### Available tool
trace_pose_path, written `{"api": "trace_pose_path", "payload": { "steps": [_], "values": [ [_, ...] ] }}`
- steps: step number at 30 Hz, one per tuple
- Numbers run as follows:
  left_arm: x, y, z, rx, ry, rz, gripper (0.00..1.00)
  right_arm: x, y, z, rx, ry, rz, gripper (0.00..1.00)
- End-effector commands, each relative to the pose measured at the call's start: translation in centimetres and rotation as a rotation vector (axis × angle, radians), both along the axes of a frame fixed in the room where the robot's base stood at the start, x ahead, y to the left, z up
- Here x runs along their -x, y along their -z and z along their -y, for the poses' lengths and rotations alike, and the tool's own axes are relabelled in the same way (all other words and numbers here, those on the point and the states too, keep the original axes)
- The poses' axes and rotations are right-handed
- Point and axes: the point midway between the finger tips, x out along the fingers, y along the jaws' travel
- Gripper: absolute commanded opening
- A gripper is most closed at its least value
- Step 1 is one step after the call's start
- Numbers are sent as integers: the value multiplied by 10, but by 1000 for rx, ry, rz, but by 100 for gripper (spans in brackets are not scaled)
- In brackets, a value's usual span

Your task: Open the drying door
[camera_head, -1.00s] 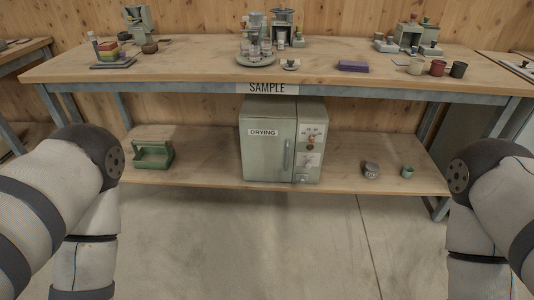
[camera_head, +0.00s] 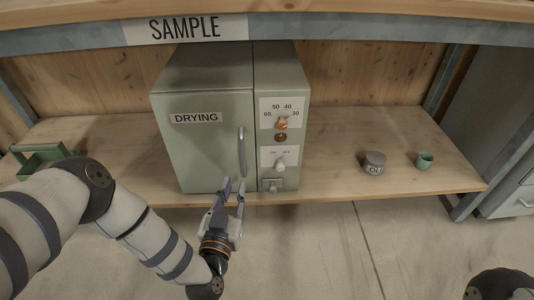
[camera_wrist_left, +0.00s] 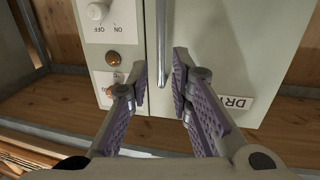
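The drying door (camera_head: 203,145) is the pale green front panel of the drying cabinet, labelled DRYING, and it is shut. Its upright metal handle (camera_head: 242,152) is on the door's right side. My left gripper (camera_head: 233,184) is open and empty, just in front of the handle's lower end. In the left wrist view, the picture is turned over and the handle (camera_wrist_left: 161,45) runs down between the two purple-padded fingers (camera_wrist_left: 159,82), touching neither as far as I can tell. My right gripper is out of view; only a dark part of my right arm shows at the lower right.
The cabinet's control panel (camera_head: 282,125) with dials is right of the door. A grey tin (camera_head: 374,163) and a green cup (camera_head: 424,161) stand on the lower shelf (camera_head: 335,165) to the right. A green carrier (camera_head: 40,157) is at the left. The table beam (camera_head: 350,28) runs above.

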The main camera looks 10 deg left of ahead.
Motion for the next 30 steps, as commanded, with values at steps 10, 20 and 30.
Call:
{"api": "trace_pose_path", "payload": {
  "steps": [10,20,30],
  "values": [
    [-75,1,-8,-2,-5,8,20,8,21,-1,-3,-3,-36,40],
    [-119,-2,-10,-1,-2,6,20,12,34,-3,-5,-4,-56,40],
    [-120,-4,-10,0,-1,6,0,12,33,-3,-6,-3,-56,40]
  ]
}}
